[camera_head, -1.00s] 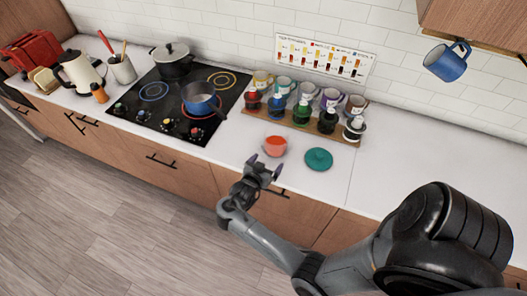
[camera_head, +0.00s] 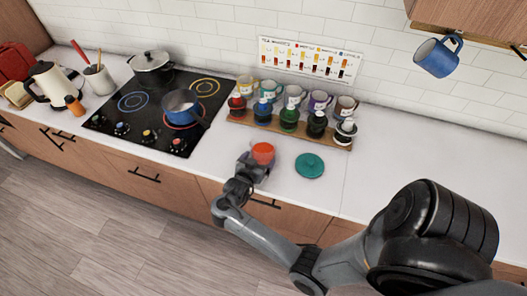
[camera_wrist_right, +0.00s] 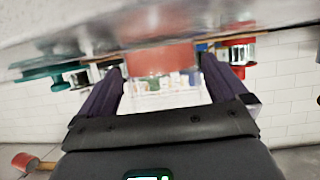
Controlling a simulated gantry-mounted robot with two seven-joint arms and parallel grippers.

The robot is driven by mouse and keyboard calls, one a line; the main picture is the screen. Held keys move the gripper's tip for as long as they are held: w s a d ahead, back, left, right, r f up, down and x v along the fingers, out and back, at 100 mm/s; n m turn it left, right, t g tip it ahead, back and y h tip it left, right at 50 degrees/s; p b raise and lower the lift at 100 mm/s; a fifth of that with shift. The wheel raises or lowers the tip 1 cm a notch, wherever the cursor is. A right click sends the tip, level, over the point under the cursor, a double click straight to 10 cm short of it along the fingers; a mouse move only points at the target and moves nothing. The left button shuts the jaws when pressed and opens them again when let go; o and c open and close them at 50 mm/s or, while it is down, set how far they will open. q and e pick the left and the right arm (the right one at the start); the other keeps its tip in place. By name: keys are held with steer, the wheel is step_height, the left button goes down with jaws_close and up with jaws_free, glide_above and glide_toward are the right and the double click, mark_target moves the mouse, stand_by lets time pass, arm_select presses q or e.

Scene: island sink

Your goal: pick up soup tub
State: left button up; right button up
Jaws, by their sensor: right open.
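The soup tub (camera_head: 263,150), a small pale tub with red-orange content on top, stands on the white counter in front of the row of mugs and bottles. My right gripper (camera_head: 254,168) is at the tub's near side, its jaws open and partly hiding the tub's lower part. In the right wrist view the tub (camera_wrist_right: 160,60) shows blurred and reddish between the two spread dark fingers. I cannot tell whether the fingers touch it. My left gripper is in neither view.
A round teal lid (camera_head: 309,165) lies just right of the tub. Behind stands a wooden rack (camera_head: 285,131) of mugs and coloured bottles. A blue pan (camera_head: 181,107) and a lidded pot (camera_head: 151,68) sit on the cooktop at left. The counter right of the lid is clear.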

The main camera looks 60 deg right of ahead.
steer(key=c, duration=0.8)
steer(key=shift+r, duration=0.2)
